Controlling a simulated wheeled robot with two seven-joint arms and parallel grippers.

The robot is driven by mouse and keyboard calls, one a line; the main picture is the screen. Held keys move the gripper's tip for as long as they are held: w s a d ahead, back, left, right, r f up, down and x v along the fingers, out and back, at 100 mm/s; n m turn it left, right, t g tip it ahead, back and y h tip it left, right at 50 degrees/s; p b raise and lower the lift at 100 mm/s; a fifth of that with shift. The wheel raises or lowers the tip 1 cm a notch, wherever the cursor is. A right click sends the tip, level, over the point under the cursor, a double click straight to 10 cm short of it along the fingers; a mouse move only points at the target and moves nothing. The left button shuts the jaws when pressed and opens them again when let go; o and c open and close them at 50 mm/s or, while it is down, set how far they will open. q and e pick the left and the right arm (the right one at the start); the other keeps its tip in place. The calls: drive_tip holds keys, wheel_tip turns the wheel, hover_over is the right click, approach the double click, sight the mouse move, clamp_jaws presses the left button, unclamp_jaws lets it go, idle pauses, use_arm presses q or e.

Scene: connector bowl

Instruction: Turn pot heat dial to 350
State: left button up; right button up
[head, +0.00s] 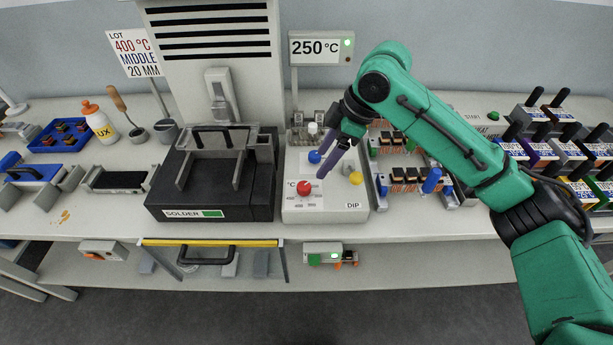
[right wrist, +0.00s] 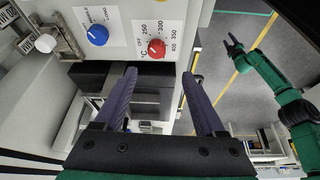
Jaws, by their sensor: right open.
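The heat dial is a red knob (head: 304,187) on the light grey DIP box. In the right wrist view the red knob (right wrist: 156,47) is ringed by marks OFF, 250, 300, 350 and 400; its exact pointer direction is hard to tell. A display sign (head: 315,47) reads 250 °C with a green light. My right gripper (head: 335,158) is above the box, up and right of the red knob in the head view. Its purple fingers (right wrist: 159,73) are apart and empty, with the knob beyond the tips. My left gripper (right wrist: 235,44) shows small in the wrist view, fingers apart.
The black solder unit (head: 207,197) stands close at left. Racks of connectors (head: 405,180) stand close at right.

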hover_over(304, 185)
drive_tip(key=s+d, duration=0.1)
drive_tip(key=d, duration=0.2)
drive_tip(key=f, duration=0.4)
drive_tip(key=shift+a+f, duration=0.2)
drive_tip(key=shift+f, duration=0.15)
drive_tip(key=x, duration=0.3)
drive_tip(key=w+p+x, duration=0.1)
drive_tip(key=x, duration=0.1)
drive_tip(key=shift+f, duration=0.1)
drive_tip(key=shift+s+f, duration=0.15)
drive_tip(key=shift+f, duration=0.05)
drive_tip(key=shift+c, duration=0.9)
use_arm(q)
drive_tip(key=shift+w+r, duration=0.15)
drive_tip(key=shift+r, duration=0.35)
use_arm(e)
clamp_jaws()
